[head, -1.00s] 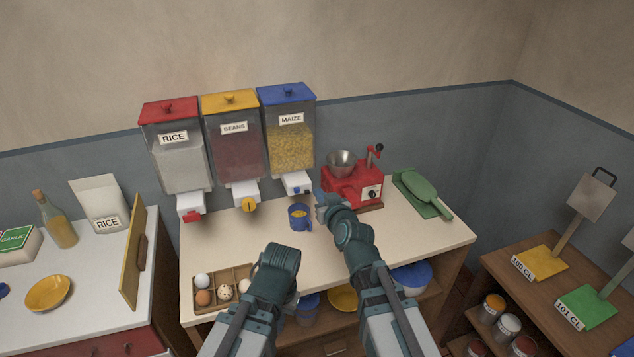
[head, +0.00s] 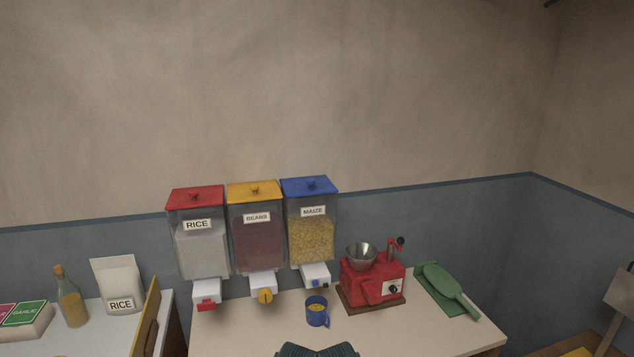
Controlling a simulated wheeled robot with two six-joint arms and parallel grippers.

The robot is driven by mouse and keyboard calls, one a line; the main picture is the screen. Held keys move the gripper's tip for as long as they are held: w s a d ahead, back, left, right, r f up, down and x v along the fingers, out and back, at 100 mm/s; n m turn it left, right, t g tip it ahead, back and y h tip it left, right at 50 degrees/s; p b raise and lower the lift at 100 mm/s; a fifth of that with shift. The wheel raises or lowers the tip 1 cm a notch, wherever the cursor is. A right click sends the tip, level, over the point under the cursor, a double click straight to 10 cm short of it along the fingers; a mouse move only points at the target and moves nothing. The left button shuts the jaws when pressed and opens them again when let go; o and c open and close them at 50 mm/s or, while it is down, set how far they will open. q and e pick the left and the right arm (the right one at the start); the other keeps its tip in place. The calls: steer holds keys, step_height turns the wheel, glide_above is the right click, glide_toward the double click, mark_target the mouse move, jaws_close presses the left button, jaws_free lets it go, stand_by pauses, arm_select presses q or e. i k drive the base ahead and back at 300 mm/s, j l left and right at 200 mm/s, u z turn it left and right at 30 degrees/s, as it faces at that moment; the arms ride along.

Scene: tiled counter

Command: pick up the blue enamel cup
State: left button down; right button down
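The blue enamel cup (head: 314,318) stands upright on the cream counter, just below the spout of the maize dispenser (head: 310,235). Yellow grains show inside it, and its handle points to the lower right. Nothing touches the cup. A dark teal part of one of my arms shows at the bottom edge below the cup. Neither of my grippers shows in the head view.
Rice (head: 201,250) and beans (head: 257,240) dispensers hang beside the maize one. A red grinder (head: 368,284) with a metal hopper stands right of the cup. A green scoop (head: 448,284) lies farther right. The counter (head: 245,335) is clear left of the cup.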

mark_target(316, 306)
steer(key=l+u, duration=1.05)
